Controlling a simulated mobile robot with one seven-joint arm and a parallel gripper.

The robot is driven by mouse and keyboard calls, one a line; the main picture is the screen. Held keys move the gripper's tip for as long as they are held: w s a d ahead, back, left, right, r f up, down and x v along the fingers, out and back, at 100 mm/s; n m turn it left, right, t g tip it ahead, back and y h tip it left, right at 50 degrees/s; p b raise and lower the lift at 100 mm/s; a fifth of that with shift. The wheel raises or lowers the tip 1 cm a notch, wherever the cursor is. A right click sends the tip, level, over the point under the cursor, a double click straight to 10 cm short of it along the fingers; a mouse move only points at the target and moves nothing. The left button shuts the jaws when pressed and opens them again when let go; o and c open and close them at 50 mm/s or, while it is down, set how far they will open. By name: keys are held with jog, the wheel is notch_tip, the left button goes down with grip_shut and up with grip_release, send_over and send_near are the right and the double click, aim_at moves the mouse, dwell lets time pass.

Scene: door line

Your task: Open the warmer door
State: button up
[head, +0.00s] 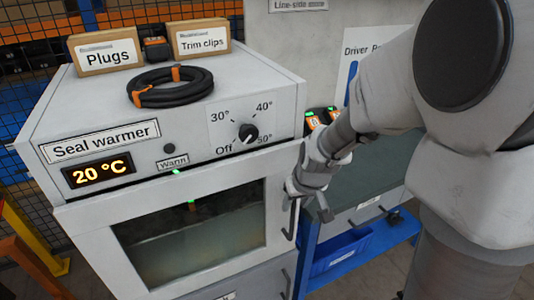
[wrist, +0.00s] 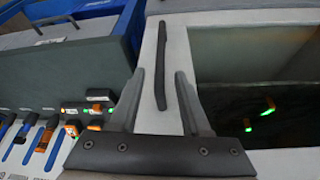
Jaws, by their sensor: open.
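The seal warmer (head: 165,130) is a white box with a display reading 20 °C and a temperature dial (head: 248,133). Its door (head: 105,255) has a dark window and looks shut. The dark upright door handle (head: 291,222) is at the door's right edge. In the wrist view the handle (wrist: 162,50) stands between and beyond the fingers. My gripper (head: 308,205) is open at the handle, with one finger on each side of it in the wrist view (wrist: 160,76). I cannot tell whether the fingers touch it or how deep they reach. Nothing is held.
Orange-and-black devices (wrist: 97,108) with green lights lie there.

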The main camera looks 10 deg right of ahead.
jog(key=x, duration=0.6)
jog(key=shift+w+f, duration=0.25)
jog(key=shift+f, duration=0.05)
grip_shut()
dwell(1.2)
